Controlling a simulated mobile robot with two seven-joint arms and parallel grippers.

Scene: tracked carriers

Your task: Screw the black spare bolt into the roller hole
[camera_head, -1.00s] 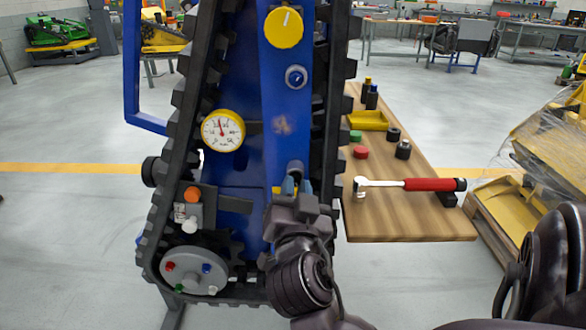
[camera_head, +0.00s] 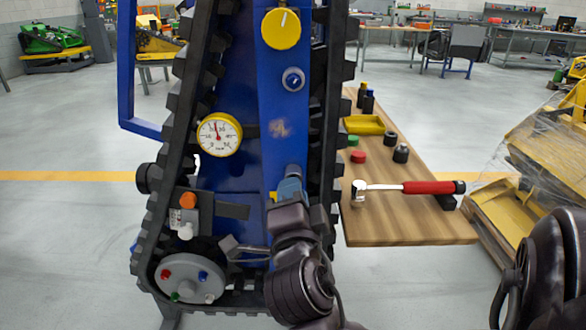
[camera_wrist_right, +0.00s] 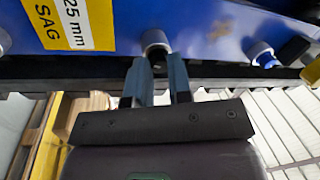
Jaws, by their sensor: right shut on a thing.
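The roller (camera_head: 178,284) is a grey disc at the bottom left of the tracked carrier (camera_head: 243,110) in the head view. Red, blue, green and white bolt heads show on its face; I cannot make out an empty hole. Several small dark pieces stand on the wooden table (camera_head: 415,225); I cannot tell whether one is the black spare bolt. My right gripper (camera_head: 290,190) is at the carrier's blue frame, shut on a grey cylindrical fitting (camera_head: 294,171). In the right wrist view, its two fingers (camera_wrist_right: 160,82) flank this fitting (camera_wrist_right: 156,40).
A gauge (camera_head: 219,134) and a yellow knob (camera_head: 281,29) stick out from the carrier. A wrapped pallet (camera_head: 520,195) stands at the right.

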